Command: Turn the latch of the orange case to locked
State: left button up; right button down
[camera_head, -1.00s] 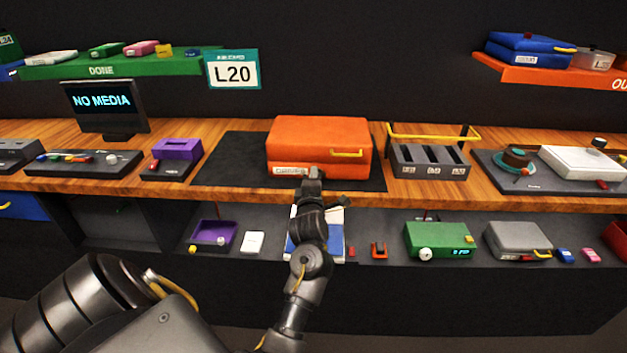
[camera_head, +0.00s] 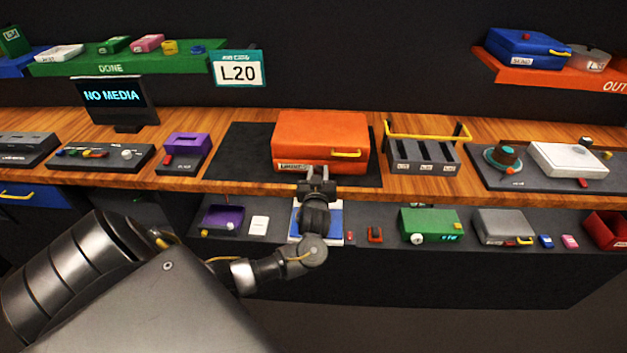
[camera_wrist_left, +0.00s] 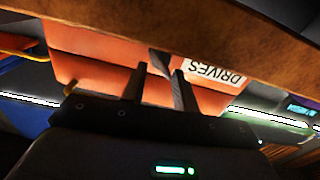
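The orange case (camera_head: 320,134) lies closed on a dark mat (camera_head: 243,150) on the wooden counter. Its front has a yellow handle (camera_head: 347,154) and a white label (camera_head: 291,165), which reads DRIVES upside down in the left wrist view (camera_wrist_left: 213,72). My left gripper (camera_head: 317,173) is at the case's lower front edge, right of the label. Its two fingers (camera_wrist_left: 158,82) stand apart, pointing at the case. A small dark piece (camera_wrist_left: 159,63), possibly the latch, shows between the fingertips; I cannot tell its setting or whether they touch it. My right gripper is not in view.
A slotted dark rack (camera_head: 422,158) with a yellow bar (camera_head: 428,136) stands right of the case. A purple device (camera_head: 185,148) stands left of the mat. Below the counter edge, a lower shelf holds a green box (camera_head: 430,224) and a grey case (camera_head: 503,226).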

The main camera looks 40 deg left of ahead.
pick_arm(q)
jog(key=s+d+f+m+b, duration=0.1)
jog(key=s+d+b, duration=0.1)
jog(key=s+d, duration=0.6)
jog(key=s+d+f+m+g+h, duration=0.1)
jog(key=s+f+m+h, duration=0.1)
jog(key=f, duration=1.1)
jog(key=s+f+m+g+h, duration=0.2)
jog(key=f+m, duration=0.3)
jog(key=f, duration=0.8)
jog(key=shift+s+d+h+p, duration=0.45)
jog(key=shift+s+h, duration=0.15)
jog(key=shift+s, duration=0.1)
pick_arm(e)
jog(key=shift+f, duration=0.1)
